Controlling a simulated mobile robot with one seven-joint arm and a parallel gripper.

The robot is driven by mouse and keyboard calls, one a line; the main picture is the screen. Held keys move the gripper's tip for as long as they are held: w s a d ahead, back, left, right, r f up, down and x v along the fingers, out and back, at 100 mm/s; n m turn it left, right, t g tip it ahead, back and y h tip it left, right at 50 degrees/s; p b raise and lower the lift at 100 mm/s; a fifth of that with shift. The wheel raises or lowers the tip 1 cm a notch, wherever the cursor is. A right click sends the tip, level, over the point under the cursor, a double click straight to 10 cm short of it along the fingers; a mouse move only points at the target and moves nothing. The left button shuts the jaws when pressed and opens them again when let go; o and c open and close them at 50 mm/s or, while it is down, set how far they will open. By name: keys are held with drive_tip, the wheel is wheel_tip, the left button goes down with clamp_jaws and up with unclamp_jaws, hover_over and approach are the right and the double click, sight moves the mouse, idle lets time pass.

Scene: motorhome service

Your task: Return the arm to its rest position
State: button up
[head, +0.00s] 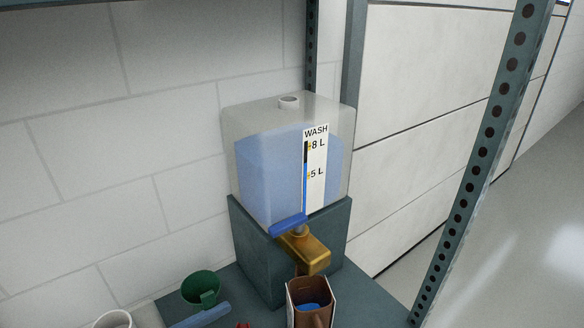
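Neither my arm nor my gripper shows in the head view, so the arm's pose cannot be seen.
A clear tank (250,170) labelled WASH, holding blue liquid, stands on a dark block (256,262). Its brass tap (306,252) has a blue lever (287,225). Below is a brown jug (311,292) with blue inside. A perforated post (478,165) rises right.

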drive_tip(key=w+d+r+m+t+y, duration=0.2)
drive_tip(key=w+r+m+y, duration=0.35)
drive_tip(key=w, duration=0.45)
wheel_tip(320, 180, up, 14)
drive_tip(key=w+d+m+t+y, duration=0.3)
drive_tip(key=m+t+y, duration=0.2)
drive_tip(key=m, duration=0.4)
drive_tip(key=s+d+r+m+t+y, duration=0.2)
drive_tip(key=s+r+m+t, duration=0.3)
drive_tip(key=s+r, duration=0.3)
drive_tip(key=s+d+r+m+t+y, duration=0.2)
drive_tip(key=s+r+m+t, duration=0.3)
drive_tip(key=r, duration=1.1)
drive_tip(key=s+d, duration=0.1)
drive_tip(key=s, duration=0.1)
drive_tip(key=shift+s+r, duration=0.35)
drive_tip(key=shift+r, duration=0.05)
drive_tip(key=shift+d+m, duration=0.1)
drive_tip(key=shift+m, duration=0.15)
